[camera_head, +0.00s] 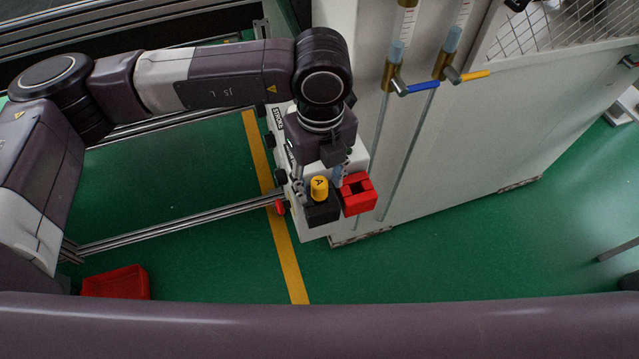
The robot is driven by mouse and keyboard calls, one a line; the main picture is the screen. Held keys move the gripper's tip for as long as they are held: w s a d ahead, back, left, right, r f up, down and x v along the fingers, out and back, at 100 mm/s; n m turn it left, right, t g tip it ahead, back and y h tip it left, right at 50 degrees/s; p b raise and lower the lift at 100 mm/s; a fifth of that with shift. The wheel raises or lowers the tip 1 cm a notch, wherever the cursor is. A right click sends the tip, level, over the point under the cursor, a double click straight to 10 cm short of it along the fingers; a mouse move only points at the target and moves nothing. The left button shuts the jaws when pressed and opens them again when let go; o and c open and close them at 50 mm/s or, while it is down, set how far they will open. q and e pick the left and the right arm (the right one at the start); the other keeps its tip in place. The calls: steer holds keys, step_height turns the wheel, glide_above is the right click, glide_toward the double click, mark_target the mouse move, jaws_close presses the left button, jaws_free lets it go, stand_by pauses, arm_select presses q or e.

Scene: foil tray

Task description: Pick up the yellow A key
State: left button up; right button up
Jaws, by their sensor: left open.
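The yellow A key (319,188) stands upright in a black block (321,212) on the front of a white box (312,233). It has a yellow top with a black letter A. My left gripper (320,181) is open, with its fingers pointing down on either side of the key. I cannot tell whether the fingers touch it. Its palm and wrist hide part of the white box behind the key. My right gripper is not in view.
A red block (357,194) with a square opening sits just right of the black block. A white cabinet (430,150) with pipes and blue and yellow valve handles (475,75) stands right. A red bin (116,283) lies on the green floor at lower left.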

arm_select(q)
steer(key=shift+f+p, duration=0.35)
steer(key=shift+f, duration=1)
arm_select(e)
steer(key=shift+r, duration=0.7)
arm_select(q)
steer(key=shift+c, duration=0.5)
jaws_close()
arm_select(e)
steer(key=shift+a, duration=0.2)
arm_select(q)
steer(key=shift+w+r, duration=0.1)
steer(key=shift+r, duration=0.4)
step_height(320, 180, up, 25)
steer(key=b, duration=0.2)
steer(key=shift+f+b, duration=0.2)
steer(key=shift+b, duration=0.1)
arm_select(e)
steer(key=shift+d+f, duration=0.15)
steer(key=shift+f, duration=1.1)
